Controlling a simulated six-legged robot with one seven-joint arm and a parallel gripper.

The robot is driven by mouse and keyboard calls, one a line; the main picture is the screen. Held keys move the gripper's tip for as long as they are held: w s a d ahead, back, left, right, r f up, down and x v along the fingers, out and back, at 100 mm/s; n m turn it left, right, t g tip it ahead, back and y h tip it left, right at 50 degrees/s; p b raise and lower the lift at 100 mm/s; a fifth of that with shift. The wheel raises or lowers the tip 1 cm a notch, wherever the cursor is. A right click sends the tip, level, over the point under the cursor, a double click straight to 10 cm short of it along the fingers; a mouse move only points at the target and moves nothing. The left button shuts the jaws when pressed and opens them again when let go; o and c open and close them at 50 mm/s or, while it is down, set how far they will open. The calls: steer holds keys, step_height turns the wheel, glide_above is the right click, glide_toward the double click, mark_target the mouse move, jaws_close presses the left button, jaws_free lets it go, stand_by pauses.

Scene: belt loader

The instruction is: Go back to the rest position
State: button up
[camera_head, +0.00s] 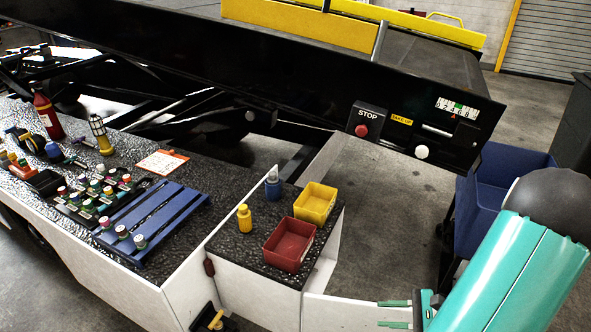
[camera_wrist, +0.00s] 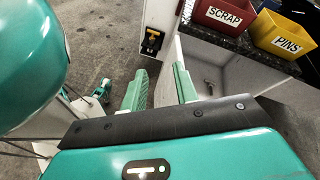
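My gripper (camera_head: 384,314) shows at the bottom right of the head view, with its two green fingers apart. In the wrist view my gripper (camera_wrist: 160,80) is open and empty, with the floor and a pale panel showing between the fingers. It is low, in front of the bench and to the right of its white side. A red bin (camera_head: 290,246) and a yellow bin (camera_head: 315,203) stand on the bench's right end, apart from the fingers. The wrist view shows the red bin marked SCRAP (camera_wrist: 223,14) and the yellow bin marked PINS (camera_wrist: 288,43).
The belt loader's black side with a red stop button (camera_head: 361,130) runs behind the bench. A blue rack (camera_head: 155,221) and several small bottles stand on the bench. A dark blue tub (camera_head: 500,185) is at the right. Grey floor (camera_head: 395,215) lies clear between them.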

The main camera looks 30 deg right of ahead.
steer(key=w+a+r+n+g+h, duration=0.1)
steer(key=a+r+n+h, duration=0.4)
steer(key=a+r+n, duration=0.5)
steer(key=w+a+r+n+g+h, duration=0.2)
steer(key=w+a+r+n+h, duration=0.2)
steer(key=a+r+n, duration=0.7)
step_height(320, 180, up, 4)
steer(key=shift+a+r+g+h, duration=0.25)
steer(key=shift+a+h, duration=0.25)
steer(key=shift+a, duration=0.7)
